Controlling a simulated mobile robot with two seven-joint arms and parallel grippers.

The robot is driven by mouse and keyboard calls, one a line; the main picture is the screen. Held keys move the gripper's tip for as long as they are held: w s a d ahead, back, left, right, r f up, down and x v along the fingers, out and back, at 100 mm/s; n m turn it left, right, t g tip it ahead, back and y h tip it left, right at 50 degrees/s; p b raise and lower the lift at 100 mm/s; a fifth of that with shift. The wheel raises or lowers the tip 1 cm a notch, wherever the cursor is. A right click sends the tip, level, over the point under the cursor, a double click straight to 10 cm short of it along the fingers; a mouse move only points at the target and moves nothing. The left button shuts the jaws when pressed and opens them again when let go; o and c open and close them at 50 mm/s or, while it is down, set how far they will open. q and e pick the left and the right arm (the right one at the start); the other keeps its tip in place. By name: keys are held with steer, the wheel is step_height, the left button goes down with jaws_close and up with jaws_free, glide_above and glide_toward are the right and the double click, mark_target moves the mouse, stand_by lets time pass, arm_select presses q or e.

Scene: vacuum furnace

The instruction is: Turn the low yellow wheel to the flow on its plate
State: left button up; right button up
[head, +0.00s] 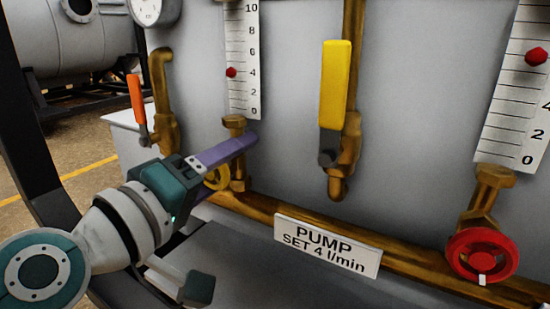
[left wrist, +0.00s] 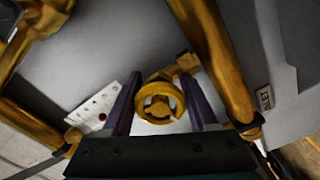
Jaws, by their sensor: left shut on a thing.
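The low yellow wheel (head: 218,179) sits on a brass valve under the left flow scale (head: 243,60), partly hidden by my gripper. My left gripper (head: 228,164) reaches in from the left, its purple fingers shut on the wheel. The left wrist view shows the wheel (left wrist: 145,103) between the two fingers. The red float (head: 231,72) on the left scale is near the 4 mark. The plate (head: 327,246) on the brass pipe reads PUMP SET 4 l/min. My right gripper is not in view.
A yellow lever (head: 335,85) hangs right of the left scale, and an orange lever (head: 137,98) stands to its left. A red wheel (head: 482,255) sits under the right scale (head: 515,100), whose red float (head: 536,57) is higher. A brass pipe (head: 420,272) runs along the bottom.

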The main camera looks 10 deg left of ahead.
arm_select(q)
steer(key=o, duration=1.4)
steer(key=shift+c, duration=0.2)
